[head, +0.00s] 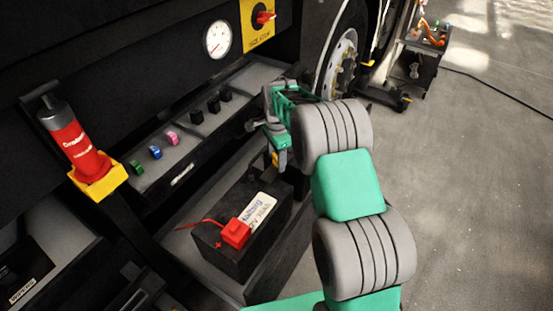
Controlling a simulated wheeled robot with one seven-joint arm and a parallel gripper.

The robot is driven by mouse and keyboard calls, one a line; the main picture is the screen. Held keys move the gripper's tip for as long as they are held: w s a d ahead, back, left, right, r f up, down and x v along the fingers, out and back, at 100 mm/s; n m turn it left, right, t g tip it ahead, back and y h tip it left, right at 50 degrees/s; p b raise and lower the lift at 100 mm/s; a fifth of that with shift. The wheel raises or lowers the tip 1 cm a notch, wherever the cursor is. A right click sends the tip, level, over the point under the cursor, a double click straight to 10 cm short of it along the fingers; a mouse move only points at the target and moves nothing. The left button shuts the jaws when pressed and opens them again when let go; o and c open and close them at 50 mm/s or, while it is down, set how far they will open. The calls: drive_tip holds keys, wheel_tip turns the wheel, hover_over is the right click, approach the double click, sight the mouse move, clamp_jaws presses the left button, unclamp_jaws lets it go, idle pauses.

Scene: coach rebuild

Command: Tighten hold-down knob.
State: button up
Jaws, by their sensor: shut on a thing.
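My gripper (279,152) reaches down from the arm at the right end of the black battery (262,228). It is shut on a small yellow piece (275,159), which looks like the hold-down knob. Most of the knob and whatever it sits on are hidden behind the fingers and the arm. The battery stands in an open tray (283,279) under the coach's side. It has a white label (259,212) and a red terminal cover (236,233) with a red cable.
A grey ledge (205,130) with coloured and black pegs runs above the battery. A red extinguisher (75,140) stands in a yellow holder at left. A gauge (218,39) and red isolator switch (263,17) are above.

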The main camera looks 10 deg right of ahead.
drive_tip(key=m, duration=0.5)
drive_tip(key=shift+m, duration=0.3)
idle(0.4)
drive_tip(key=o, duration=1.4)
wheel_tip(320, 180, up, 8)
drive_tip(key=shift+f+b, duration=0.1)
drive_tip(key=shift+b, duration=0.35)
